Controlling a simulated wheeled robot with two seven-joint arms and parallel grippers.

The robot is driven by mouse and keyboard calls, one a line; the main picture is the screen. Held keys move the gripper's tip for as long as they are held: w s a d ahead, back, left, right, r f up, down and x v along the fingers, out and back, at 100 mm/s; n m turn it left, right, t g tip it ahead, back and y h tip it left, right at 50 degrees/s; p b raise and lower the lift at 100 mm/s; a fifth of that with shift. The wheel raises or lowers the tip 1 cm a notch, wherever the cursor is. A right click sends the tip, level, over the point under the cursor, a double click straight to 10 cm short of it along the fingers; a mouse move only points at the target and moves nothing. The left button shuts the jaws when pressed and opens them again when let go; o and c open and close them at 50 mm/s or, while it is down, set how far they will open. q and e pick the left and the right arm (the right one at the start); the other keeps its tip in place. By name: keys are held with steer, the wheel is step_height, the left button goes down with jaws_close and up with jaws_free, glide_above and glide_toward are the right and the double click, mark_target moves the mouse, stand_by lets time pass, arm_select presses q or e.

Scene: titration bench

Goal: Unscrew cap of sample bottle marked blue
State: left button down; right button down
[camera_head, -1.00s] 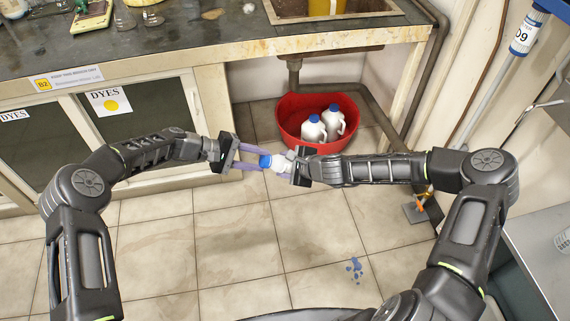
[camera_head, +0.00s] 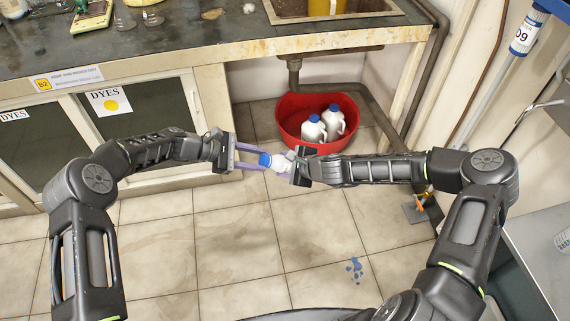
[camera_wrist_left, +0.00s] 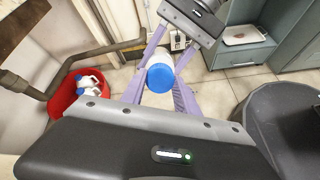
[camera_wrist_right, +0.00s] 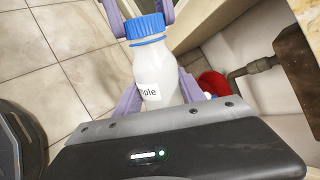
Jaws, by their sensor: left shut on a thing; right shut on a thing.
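The sample bottle (camera_wrist_right: 158,78) is white with a blue ribbed cap (camera_wrist_right: 146,27) and a label partly reading "ple". It is held in the air between my arms, cap towards my left gripper. In the head view the bottle (camera_head: 281,163) lies tilted. My right gripper (camera_head: 287,164) is shut on the bottle body. My left gripper (camera_head: 264,158) has its lilac fingers on either side of the cap and is shut on it. In the left wrist view the cap (camera_wrist_left: 160,77) faces the camera and hides most of the bottle. The cap still sits at the bottle's neck.
A red tub (camera_head: 290,121) with two white, blue-capped jugs (camera_head: 314,129) stands on the floor under the sink. The bench (camera_head: 150,52) with glassware runs along the back. Blue spots (camera_head: 354,268) mark the tiles. Open floor lies below the grippers.

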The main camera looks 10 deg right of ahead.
arm_select(q)
steer(key=n, duration=0.8)
steer(key=c, duration=1)
jaws_free()
steer(key=shift+c, duration=0.2)
